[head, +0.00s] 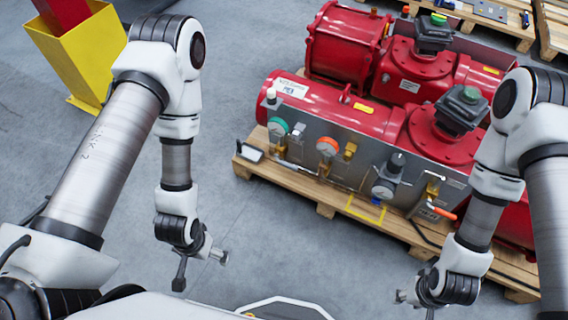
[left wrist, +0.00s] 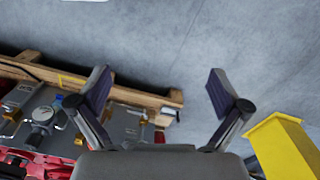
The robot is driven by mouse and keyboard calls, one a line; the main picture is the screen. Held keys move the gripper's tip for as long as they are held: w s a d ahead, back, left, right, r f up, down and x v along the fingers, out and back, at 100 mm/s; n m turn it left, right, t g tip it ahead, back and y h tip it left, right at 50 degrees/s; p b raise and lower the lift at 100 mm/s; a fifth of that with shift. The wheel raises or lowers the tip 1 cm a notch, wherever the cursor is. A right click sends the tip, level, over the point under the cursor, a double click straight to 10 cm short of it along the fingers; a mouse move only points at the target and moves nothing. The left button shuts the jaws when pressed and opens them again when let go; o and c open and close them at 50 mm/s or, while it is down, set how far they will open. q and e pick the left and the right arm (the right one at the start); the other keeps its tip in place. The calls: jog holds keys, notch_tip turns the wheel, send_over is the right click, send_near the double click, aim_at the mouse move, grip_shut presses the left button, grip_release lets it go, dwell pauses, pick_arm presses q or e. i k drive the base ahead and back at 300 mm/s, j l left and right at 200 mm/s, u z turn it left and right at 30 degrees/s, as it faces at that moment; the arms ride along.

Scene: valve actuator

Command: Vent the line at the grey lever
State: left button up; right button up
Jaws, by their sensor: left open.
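The actuator's grey valve panel (head: 333,168) is on the front of the red unit. It carries a green-rimmed gauge (head: 278,127), an orange-rimmed gauge (head: 327,147), a pale-faced gauge (head: 383,189), brass fittings and an orange-handled lever (head: 440,212). I cannot make out a grey lever for sure among the small fittings. My left gripper (head: 201,271) is open and empty over the floor, left of the pallet and apart from the panel. Its spread fingers show in the left wrist view (left wrist: 158,92), with the panel beyond at the left. My right gripper (head: 415,303) hangs in front of the pallet's right part; its jaw opening is unclear.
The actuator stands on a wooden pallet (head: 322,194), with a second red unit (head: 346,45) behind. A yellow bin-like post (head: 88,50) is at the upper left and also shows in the left wrist view (left wrist: 283,150). The grey floor (head: 270,235) before the pallet is clear.

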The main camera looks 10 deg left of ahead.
aim_at(293, 168)
jog(key=i+j+z, duration=0.25)
jog(key=z, duration=0.2)
jog(key=i+j+z, duration=0.2)
jog(key=j+z, duration=0.3)
